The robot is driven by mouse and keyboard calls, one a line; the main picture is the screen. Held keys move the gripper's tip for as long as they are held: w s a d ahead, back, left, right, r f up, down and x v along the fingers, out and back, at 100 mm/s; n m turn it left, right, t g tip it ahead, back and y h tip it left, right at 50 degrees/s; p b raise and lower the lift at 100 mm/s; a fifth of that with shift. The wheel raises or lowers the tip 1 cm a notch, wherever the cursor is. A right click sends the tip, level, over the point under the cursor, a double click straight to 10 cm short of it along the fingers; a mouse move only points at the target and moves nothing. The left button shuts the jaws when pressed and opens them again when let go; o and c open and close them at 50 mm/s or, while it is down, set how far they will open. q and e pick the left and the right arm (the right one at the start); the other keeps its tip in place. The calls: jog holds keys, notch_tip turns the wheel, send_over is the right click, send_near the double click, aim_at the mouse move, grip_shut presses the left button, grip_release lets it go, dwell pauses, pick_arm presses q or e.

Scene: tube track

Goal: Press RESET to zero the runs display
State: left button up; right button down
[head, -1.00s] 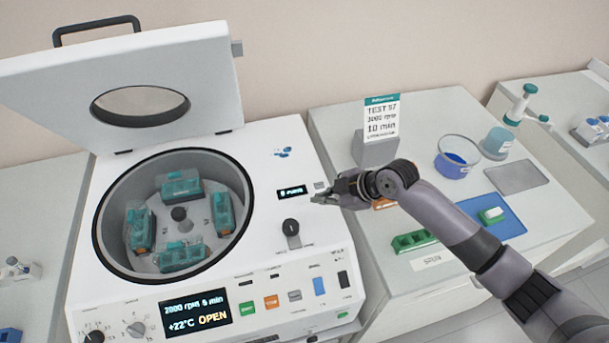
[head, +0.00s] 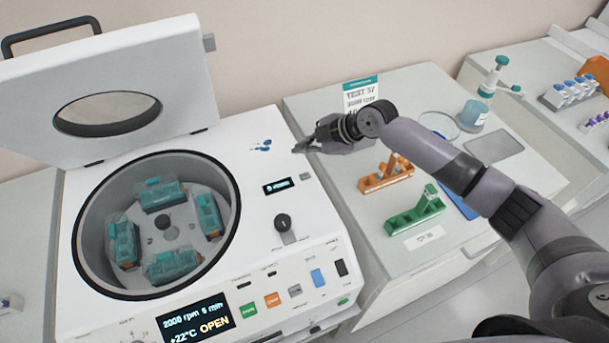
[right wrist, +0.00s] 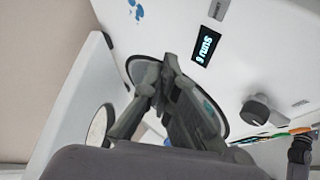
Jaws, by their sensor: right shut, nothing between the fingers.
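The runs display (head: 277,186) is a small dark screen with pale digits on the centrifuge's top, right of the bowl. Its digit is too blurred to read surely. A small grey button (head: 306,176), probably RESET, sits just right of it. The right wrist view also shows the display (right wrist: 207,45) and the button (right wrist: 219,9). My right gripper (head: 299,148) is shut and empty, above the machine's back right part, beyond the button and apart from it. Its closed fingers (right wrist: 152,78) point toward the bowl side in the right wrist view. My left gripper is out of view.
The centrifuge lid (head: 110,95) stands open behind the bowl (head: 85,222), which holds several teal buckets. A black knob (head: 282,222) stands in front of the display. Orange (head: 386,174) and green (head: 415,214) racks and a sign (head: 361,92) are on the right bench.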

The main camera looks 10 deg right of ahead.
jog(key=b, duration=0.5)
send_over(304, 177)
notch_tip(304, 177, down, 7)
jog(key=shift+f, duration=0.1)
jog(key=shift+f+b, duration=0.3)
jog(key=shift+f, duration=0.2)
jog(key=shift+s+f, duration=0.1)
dwell(0.6)
jog(key=shift+f+b, duration=0.3)
jog(key=shift+b, duration=0.15)
jog(key=shift+f+b, duration=0.45)
jog(key=shift+b, duration=0.05)
dwell(0.4)
jog(key=shift+r, duration=0.1)
jog(key=shift+r+p, duration=0.55)
jog(key=shift+r, duration=0.2)
